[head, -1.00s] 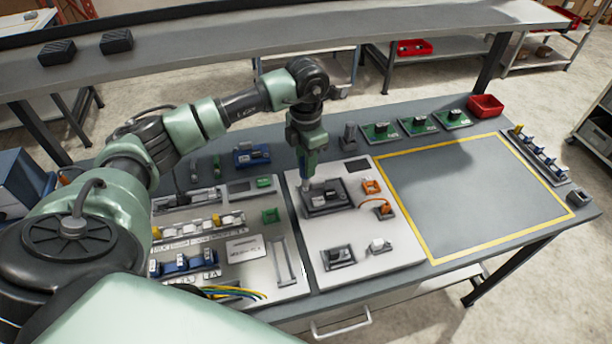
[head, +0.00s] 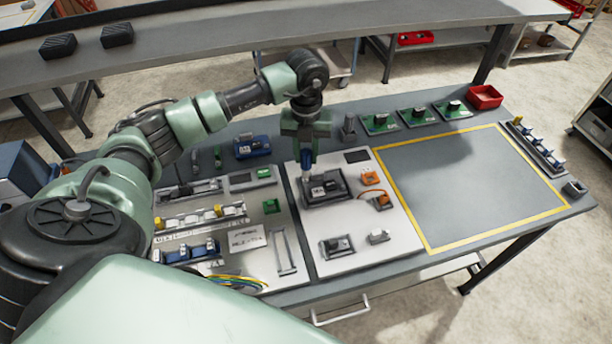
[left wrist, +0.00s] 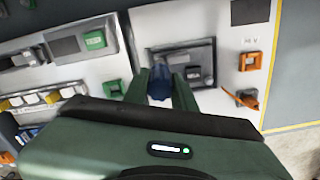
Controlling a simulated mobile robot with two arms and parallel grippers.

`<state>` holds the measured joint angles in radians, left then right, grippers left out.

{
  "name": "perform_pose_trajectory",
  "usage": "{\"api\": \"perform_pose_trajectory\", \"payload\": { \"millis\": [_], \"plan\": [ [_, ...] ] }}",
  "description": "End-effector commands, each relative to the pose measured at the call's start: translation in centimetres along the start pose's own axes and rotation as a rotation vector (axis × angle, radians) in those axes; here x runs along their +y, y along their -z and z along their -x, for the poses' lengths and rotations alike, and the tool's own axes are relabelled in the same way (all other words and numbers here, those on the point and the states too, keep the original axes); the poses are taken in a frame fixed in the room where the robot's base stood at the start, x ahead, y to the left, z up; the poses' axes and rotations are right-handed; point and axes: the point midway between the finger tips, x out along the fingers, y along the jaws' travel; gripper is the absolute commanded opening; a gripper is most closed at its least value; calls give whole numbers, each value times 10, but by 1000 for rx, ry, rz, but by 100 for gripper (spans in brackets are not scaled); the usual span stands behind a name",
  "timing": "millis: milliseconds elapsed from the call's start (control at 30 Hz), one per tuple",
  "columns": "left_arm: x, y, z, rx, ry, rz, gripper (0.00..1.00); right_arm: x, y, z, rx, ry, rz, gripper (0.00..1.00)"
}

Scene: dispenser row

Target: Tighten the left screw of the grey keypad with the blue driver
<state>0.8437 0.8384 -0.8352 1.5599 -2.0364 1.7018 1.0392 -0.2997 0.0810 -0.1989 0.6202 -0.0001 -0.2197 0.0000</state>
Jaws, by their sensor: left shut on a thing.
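The grey keypad (head: 335,190) lies on the white panel (head: 345,222), in its upper middle in the head view. It also shows in the left wrist view (left wrist: 203,62), partly behind the driver. My left gripper (head: 307,152) points down above the keypad's left side and is shut on the blue driver (head: 307,162). The driver stands about upright, its lower end at the keypad's left edge. Its blue handle shows between the fingers in the left wrist view (left wrist: 160,88). The left screw is hidden by the driver, and I cannot tell whether the tip touches it. My right gripper is not in view.
An orange part (head: 371,178) sits just right of the keypad, with an orange cable below it. A green block (head: 271,206) and blue connectors (head: 190,252) are on the left panel. Green boards (head: 417,115) stand at the back. The yellow-outlined area (head: 470,190) is clear.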

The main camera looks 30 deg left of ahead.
Motion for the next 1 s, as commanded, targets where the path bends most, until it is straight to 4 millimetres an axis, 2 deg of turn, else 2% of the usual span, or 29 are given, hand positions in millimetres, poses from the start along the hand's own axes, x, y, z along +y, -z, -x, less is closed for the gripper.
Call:
{"api": "perform_pose_trajectory", "payload": {
  "millis": [267,800,1000],
  "plan": [
    [0,0,2,1,1,196,0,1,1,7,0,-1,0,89],
    [1,1,2,2,0,1018,0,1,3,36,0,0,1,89],
    [1,0,0,0,1,1121,0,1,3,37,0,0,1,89]
  ]
}}
